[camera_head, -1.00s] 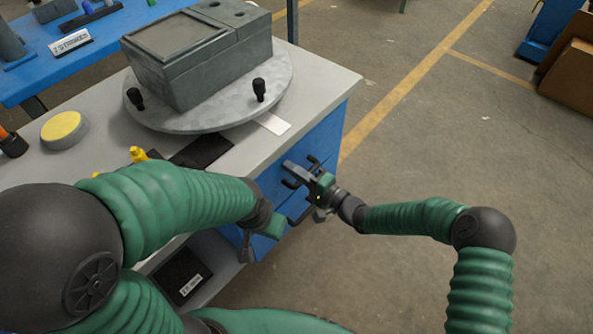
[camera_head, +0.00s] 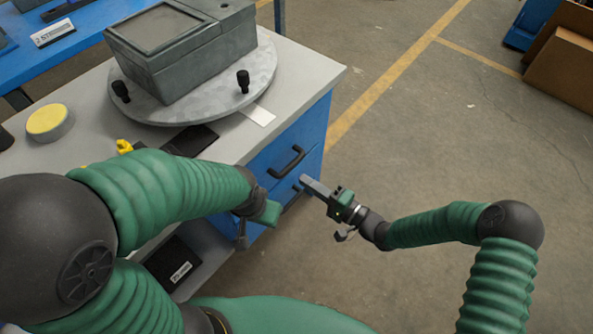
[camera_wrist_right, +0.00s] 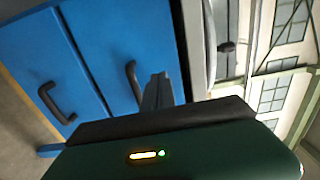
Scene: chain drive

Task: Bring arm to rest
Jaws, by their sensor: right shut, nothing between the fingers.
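My right arm comes in from the right in the head view. Its gripper (camera_head: 308,184) is shut and empty, beside the blue drawer front of the workbench and apart from the upper drawer handle (camera_head: 287,162). In the right wrist view the shut fingers (camera_wrist_right: 157,88) point toward the blue drawers, with a dark handle (camera_wrist_right: 134,82) beside them. My left arm reaches over the bench's front edge in the head view. Its gripper (camera_head: 256,222) is partly seen from behind, and its fingers are not clear enough to judge.
A grey metal box (camera_head: 185,50) stands on a round plate (camera_head: 262,72) with black knobs on the bench (camera_head: 315,68). A yellow-topped button (camera_head: 47,120) is at the left. A blue table (camera_head: 90,42) stands behind. Floor to the right is open, with cardboard boxes (camera_head: 562,70) at far right.

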